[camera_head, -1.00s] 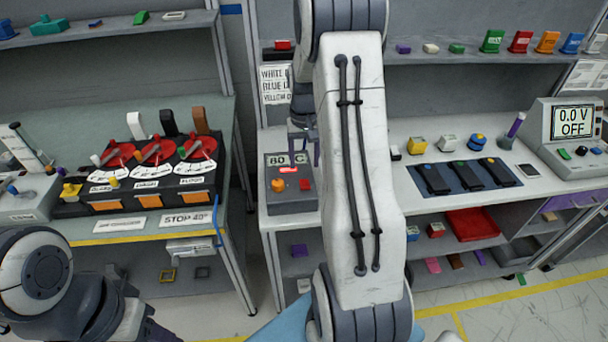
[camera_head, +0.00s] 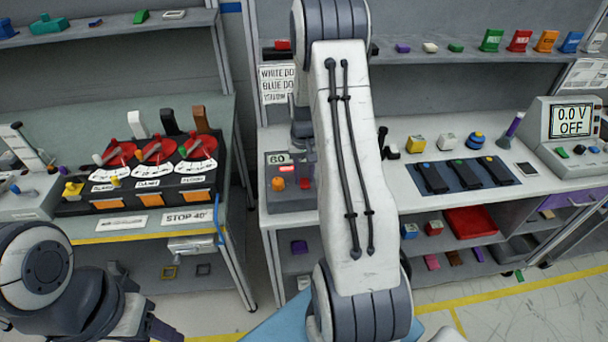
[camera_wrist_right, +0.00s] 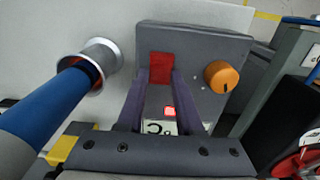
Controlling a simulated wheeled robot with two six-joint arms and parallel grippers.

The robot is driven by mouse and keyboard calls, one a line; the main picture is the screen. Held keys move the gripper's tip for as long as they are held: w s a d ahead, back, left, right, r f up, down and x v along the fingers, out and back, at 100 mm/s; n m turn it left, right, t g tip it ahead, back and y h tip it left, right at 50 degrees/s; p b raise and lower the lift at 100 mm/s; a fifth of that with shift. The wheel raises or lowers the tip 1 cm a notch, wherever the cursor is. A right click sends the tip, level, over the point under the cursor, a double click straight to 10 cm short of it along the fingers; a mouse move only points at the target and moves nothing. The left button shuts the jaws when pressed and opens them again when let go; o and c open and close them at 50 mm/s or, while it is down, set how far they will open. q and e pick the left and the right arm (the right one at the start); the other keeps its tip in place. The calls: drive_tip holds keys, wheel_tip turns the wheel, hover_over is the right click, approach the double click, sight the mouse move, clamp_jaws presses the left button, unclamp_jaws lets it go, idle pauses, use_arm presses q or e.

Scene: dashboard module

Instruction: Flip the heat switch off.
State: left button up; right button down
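The grey heat box (camera_head: 290,204) stands at the left end of the right bench. It has an orange knob (camera_head: 278,184), a display (camera_head: 277,158), a lit red lamp (camera_head: 286,168) and a red switch (camera_head: 305,183). In the right wrist view the red switch (camera_wrist_right: 161,67) lies between the purple fingertips of my right gripper (camera_wrist_right: 160,78). The fingers are apart, with a gap about as wide as the switch; I cannot tell whether they touch it. The lamp (camera_wrist_right: 169,110) glows and the knob (camera_wrist_right: 221,76) is beside the right finger.
A blue-and-grey cylinder in a metal ring (camera_wrist_right: 97,62) is close left of the gripper in the wrist view. A panel with red dials (camera_head: 155,150) stands on the left bench. Black pads on a blue mat (camera_head: 465,176) and a meter (camera_head: 570,125) are to the right.

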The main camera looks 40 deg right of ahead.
drive_tip(key=shift+f+b, duration=0.1)
drive_tip(key=shift+b, duration=0.4)
drive_tip(key=t+b, duration=0.1)
drive_tip(key=b, duration=0.1)
drive_tip(key=t+h+b, duration=0.2)
drive_tip(key=b, duration=0.1)
drive_tip(key=shift+s+a+f+b, duration=0.1)
drive_tip(key=shift+s+a+b, duration=0.15)
drive_tip(key=shift+s+b, duration=0.1)
drive_tip(key=shift+r+t+b, duration=0.25)
drive_tip(key=shift+t+b, duration=0.25)
drive_tip(key=shift+b, duration=0.05)
drive_tip(key=shift+r, duration=0.1)
drive_tip(key=c, duration=0.6)
unclamp_jaws()
drive_tip(key=shift+s, duration=0.1)
drive_tip(key=shift+o, duration=0.2)
drive_tip(key=v, duration=1)
drive_tip(key=shift+a+r, duration=0.2)
drive_tip(key=shift+a, duration=0.1)
